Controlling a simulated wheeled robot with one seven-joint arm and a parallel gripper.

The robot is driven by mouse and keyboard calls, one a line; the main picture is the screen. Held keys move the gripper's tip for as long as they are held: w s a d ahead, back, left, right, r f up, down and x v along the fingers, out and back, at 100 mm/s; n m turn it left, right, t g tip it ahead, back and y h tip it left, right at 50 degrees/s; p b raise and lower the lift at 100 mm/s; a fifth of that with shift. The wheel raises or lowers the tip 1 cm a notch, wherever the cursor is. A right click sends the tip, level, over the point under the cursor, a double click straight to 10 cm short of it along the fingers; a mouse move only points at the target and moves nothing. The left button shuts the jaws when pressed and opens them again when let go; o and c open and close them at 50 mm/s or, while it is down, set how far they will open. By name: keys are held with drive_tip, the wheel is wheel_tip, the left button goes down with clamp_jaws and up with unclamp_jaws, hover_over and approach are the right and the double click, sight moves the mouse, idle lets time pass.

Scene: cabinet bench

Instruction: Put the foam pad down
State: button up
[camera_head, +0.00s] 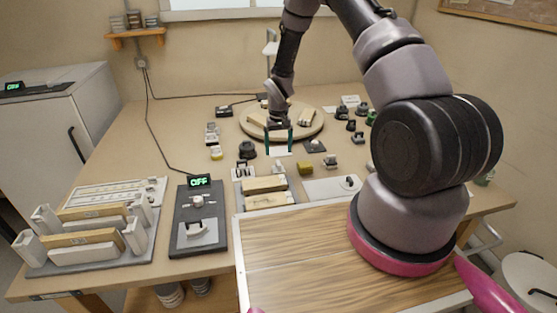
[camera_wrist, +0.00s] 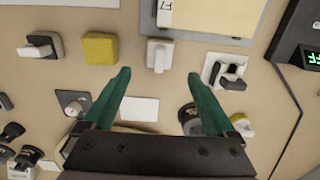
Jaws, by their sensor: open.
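The yellow block (camera_head: 304,164), which looks like the foam pad, lies flat on the bench, right of and nearer than my gripper (camera_head: 279,152). In the wrist view the yellow block (camera_wrist: 100,48) sits upper left, beyond the tip of the left green finger and apart from it. My gripper (camera_wrist: 158,75) is open with nothing between its fingers. It points down over the bench, and a white card (camera_wrist: 140,110) lies below it.
A white clip (camera_wrist: 160,55) and a black-and-white piece (camera_wrist: 40,46) flank the block. A dark round knob (camera_wrist: 190,118) is by the right finger. A round wooden board (camera_head: 312,128) with parts stands behind. A tray (camera_head: 267,198) holds wooden blocks in front.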

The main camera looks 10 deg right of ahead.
drive_tip(key=shift+r, duration=1.7)
wheel_tip(320, 180, up, 15)
drive_tip(key=m+t, duration=0.1)
hover_over(279, 163)
drive_tip(key=d, duration=0.2)
drive_tip(key=s+d+r+m+t, duration=0.1)
drive_tip(key=s+r, duration=0.2)
drive_tip(key=r, duration=0.4)
drive_tip(key=s+d+r+t, duration=0.1)
drive_tip(key=s+r, duration=0.2)
drive_tip(key=r, duration=0.3)
drive_tip(key=s+r+m+t+y, duration=0.1)
drive_tip(key=s+r+t, duration=0.1)
drive_tip(key=s+r, duration=0.6)
drive_tip(key=s+d+r+m+t+y, duration=0.1)
drive_tip(key=s+r, duration=0.7)
drive_tip(key=s, duration=0.8)
drive_tip(key=shift+d+r+t, duration=0.15)
drive_tip(key=shift+d+t, duration=0.15)
drive_tip(key=shift+t, duration=0.3)
drive_tip(key=shift+w, duration=0.1)
